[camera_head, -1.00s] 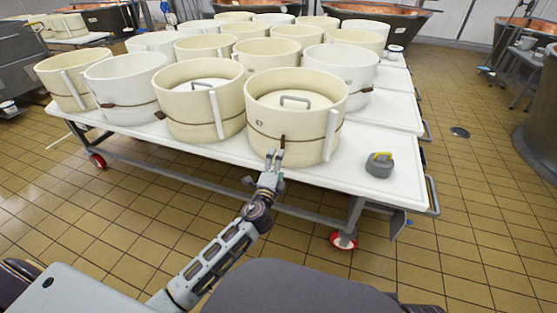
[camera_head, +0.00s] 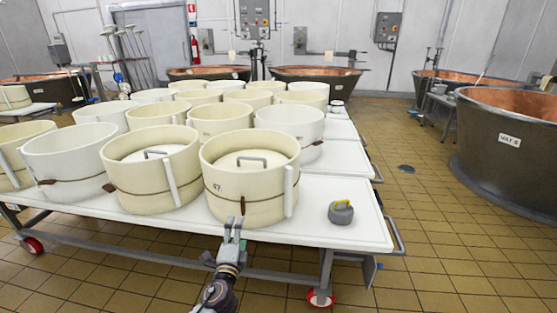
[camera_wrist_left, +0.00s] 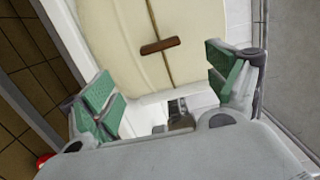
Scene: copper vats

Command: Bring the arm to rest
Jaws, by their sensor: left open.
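My left gripper (camera_head: 234,228) is in front of the near edge of the white table (camera_head: 290,232), just below a cream round mould. It also shows in the left wrist view (camera_wrist_left: 165,88), with its green-padded fingers spread wide and nothing between them. The cream mould (camera_head: 250,203) has a dark strap, a grey-handled lid inside and a pale upright strip on its side. In the left wrist view the same kind of cream wall (camera_wrist_left: 190,50) with a brown toggle lies beyond the fingers. I cannot tell from the frames whether the gripper touches it. My right gripper is not in view.
Several cream and white moulds crowd the wheeled table. A grey weight with a yellow handle (camera_head: 341,212) stands near its right end. A copper vat (camera_head: 512,150) stands at the right, others at the back.

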